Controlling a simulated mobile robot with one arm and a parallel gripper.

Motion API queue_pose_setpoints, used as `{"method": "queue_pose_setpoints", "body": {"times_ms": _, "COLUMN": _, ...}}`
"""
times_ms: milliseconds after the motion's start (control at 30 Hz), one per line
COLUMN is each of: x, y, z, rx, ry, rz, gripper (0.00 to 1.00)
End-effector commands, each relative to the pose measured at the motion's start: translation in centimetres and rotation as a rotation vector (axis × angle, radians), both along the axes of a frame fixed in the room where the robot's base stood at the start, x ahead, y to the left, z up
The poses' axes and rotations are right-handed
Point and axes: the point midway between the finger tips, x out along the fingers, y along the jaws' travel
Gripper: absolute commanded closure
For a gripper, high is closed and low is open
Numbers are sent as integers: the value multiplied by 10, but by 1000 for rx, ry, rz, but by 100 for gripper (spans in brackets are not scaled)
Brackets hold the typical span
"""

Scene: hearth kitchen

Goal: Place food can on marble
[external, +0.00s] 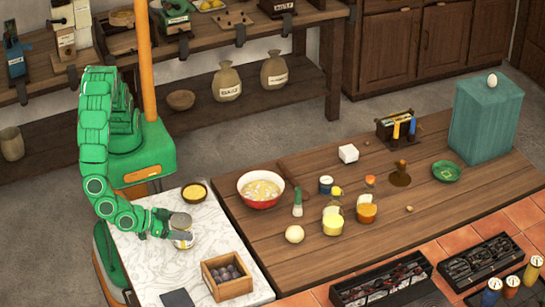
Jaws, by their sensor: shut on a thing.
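My gripper (172,231) is shut on a food can (182,239) with a pale top and a yellowish band. The can is upright at the marble slab (210,225), near its middle. I cannot tell from this view whether its base touches the marble or hangs just above it. The fingers hide part of the can's side.
On the marble are a small bowl of yellow food (194,193), a wooden box with dark round things (227,277) and a dark flat piece (177,299). The wooden table (315,270) to the right holds a red bowl (261,189), jars and a teal block (486,118).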

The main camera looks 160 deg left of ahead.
Motion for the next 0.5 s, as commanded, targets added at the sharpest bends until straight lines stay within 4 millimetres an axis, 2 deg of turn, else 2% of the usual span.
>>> {"method": "queue_pose_setpoints", "body": {"times_ms": 133, "x": 0, "y": 0, "z": -3, "rx": 0, "ry": 0, "rz": -1, "gripper": 68}}
{"method": "queue_pose_setpoints", "body": {"times_ms": 167, "x": 0, "y": 0, "z": -2, "rx": 0, "ry": 0, "rz": -1, "gripper": 15}}
{"method": "queue_pose_setpoints", "body": {"times_ms": 233, "x": 0, "y": 0, "z": -2, "rx": 0, "ry": 0, "rz": -1, "gripper": 5}}
{"method": "queue_pose_setpoints", "body": {"times_ms": 267, "x": 0, "y": 0, "z": -2, "rx": 0, "ry": 0, "rz": -1, "gripper": 0}}
{"method": "queue_pose_setpoints", "body": {"times_ms": 500, "x": 0, "y": 0, "z": -2, "rx": 0, "ry": 0, "rz": 0, "gripper": 0}}
